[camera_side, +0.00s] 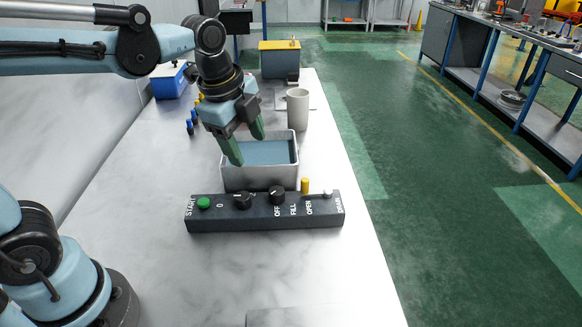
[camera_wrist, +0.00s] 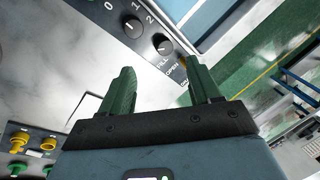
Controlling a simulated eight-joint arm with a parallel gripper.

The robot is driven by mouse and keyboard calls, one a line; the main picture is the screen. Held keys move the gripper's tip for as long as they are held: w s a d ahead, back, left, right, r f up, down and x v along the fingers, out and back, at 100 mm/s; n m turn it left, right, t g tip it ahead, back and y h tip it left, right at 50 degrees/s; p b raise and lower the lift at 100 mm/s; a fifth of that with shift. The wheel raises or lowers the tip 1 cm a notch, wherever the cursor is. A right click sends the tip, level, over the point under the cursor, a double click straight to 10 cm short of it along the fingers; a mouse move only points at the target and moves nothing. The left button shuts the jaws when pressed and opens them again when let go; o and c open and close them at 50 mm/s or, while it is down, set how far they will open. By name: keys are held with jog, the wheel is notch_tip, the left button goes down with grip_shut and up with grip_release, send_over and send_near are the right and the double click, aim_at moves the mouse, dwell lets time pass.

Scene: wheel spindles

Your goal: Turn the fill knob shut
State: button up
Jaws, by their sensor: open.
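The fill knob is a round black knob (camera_side: 277,195) on a dark control panel (camera_side: 262,224), between the lettering OFF and FILL. In the wrist view it (camera_wrist: 162,45) shows above the lettering FILL, beyond my fingertips. Its pointer is too small to read surely. My gripper (camera_side: 249,150) has two green fingers, spread apart with nothing between them. It hangs over the near left part of a grey bin, behind and above the panel, not touching the knob. In the wrist view the fingers (camera_wrist: 162,72) point towards the panel, apart from it.
A second black knob (camera_side: 242,200) sits close left of the fill knob, with a green button (camera_side: 204,203) further left. A yellow upright peg (camera_side: 305,186) and a pale knob (camera_side: 327,193) stand right. The grey bin (camera_side: 258,181) is behind; a beige cup (camera_side: 297,110) stands beyond.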

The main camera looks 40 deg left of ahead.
jog(key=s+a+f+n+t, duration=0.35)
jog(key=s+n, duration=0.25)
jog(key=n, duration=1)
jog(key=w+a+r+m+g, duration=0.6)
jog(key=w+a+m, duration=0.1)
jog(key=w, duration=0.5)
jog(key=shift+a+r, duration=0.15)
jog(key=shift+a, duration=0.4)
jog(key=shift+g, duration=0.25)
